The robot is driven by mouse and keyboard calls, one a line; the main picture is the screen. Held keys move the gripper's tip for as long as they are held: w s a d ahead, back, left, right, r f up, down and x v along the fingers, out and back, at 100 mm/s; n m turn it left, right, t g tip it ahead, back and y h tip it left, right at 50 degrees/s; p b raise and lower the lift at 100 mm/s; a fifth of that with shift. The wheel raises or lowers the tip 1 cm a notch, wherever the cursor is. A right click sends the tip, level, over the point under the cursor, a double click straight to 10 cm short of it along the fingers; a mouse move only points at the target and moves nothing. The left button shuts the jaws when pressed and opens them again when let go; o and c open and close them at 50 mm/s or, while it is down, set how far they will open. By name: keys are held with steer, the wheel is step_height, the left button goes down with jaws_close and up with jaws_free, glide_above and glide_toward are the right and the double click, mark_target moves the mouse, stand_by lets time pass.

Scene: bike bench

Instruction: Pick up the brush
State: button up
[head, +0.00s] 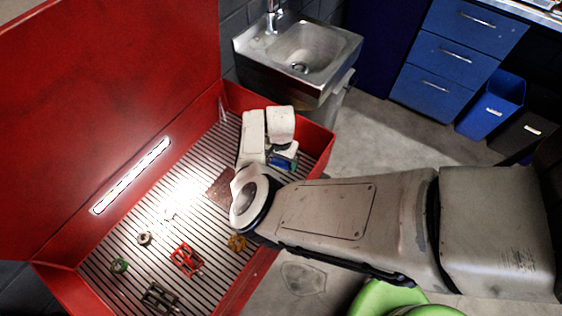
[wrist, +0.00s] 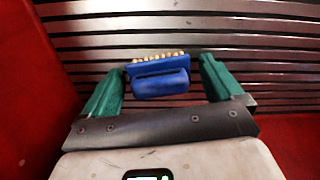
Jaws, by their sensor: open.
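The brush (wrist: 160,82) is blue with a row of pale bristles along its far edge. In the wrist view it lies over the slatted floor of the red bin, between the two green fingers of my gripper (wrist: 163,70). The fingers are apart, with a gap on each side of the brush. In the head view a bit of the blue brush (head: 277,162) shows beside my gripper (head: 284,158), mostly covered by my arm and hand. I cannot tell exactly how high the fingers are above the slats.
The red bin (head: 322,140) has raised walls close to my gripper and a tall open lid (head: 100,110). A steel sink (head: 300,62) stands behind.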

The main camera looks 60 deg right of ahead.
steer(key=c, duration=1)
steer(key=shift+r, duration=0.1)
